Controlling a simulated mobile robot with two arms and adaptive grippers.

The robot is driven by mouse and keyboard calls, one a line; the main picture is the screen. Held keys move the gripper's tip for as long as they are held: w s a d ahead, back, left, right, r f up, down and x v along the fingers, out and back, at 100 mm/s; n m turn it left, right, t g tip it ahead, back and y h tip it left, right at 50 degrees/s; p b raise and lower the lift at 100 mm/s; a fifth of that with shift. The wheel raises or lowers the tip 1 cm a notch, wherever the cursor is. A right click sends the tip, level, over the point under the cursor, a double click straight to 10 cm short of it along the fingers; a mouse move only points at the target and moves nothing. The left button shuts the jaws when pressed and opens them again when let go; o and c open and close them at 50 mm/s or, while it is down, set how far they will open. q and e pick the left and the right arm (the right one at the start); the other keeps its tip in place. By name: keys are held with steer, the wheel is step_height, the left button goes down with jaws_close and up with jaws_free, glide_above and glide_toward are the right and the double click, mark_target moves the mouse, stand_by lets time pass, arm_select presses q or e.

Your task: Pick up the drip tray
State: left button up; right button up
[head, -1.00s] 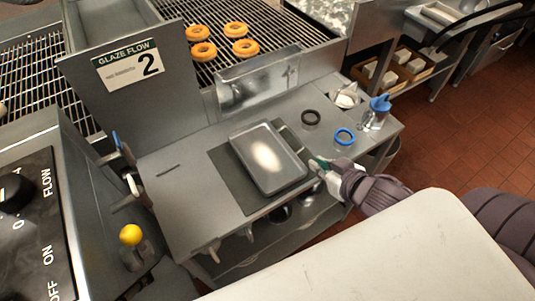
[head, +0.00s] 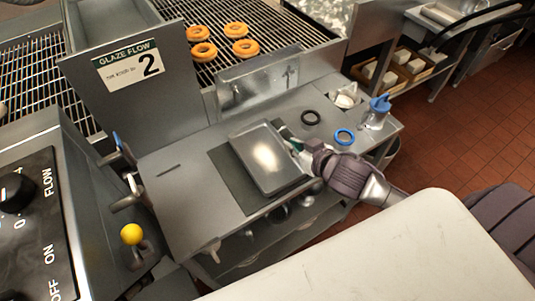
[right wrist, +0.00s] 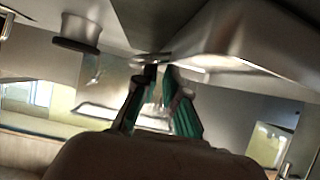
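The drip tray (head: 250,149), a shallow grey metal tray with a bright reflection, lies on a dark mat (head: 235,185) on the steel counter. My right gripper (head: 288,141) is at the tray's right edge, with its green-padded fingers partly hidden by my wrist. In the right wrist view the two fingertips (right wrist: 160,70) are close together beside the rim of a metal body that looks like the tray (right wrist: 235,45). A narrow gap shows between the fingers. Whether they grip the rim is unclear. My left gripper is not in view.
A black ring (head: 311,117), a blue ring (head: 344,136) and a blue-topped container (head: 376,113) stand right of the tray. The glaze-flow panel (head: 130,75) and several donuts (head: 203,51) on a wire rack are behind. A yellow-knobbed lever (head: 131,234) is at left front.

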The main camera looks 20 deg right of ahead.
mark_target(271, 151)
steer(key=x, duration=0.4)
jaws_close()
steer(key=shift+r, duration=0.2)
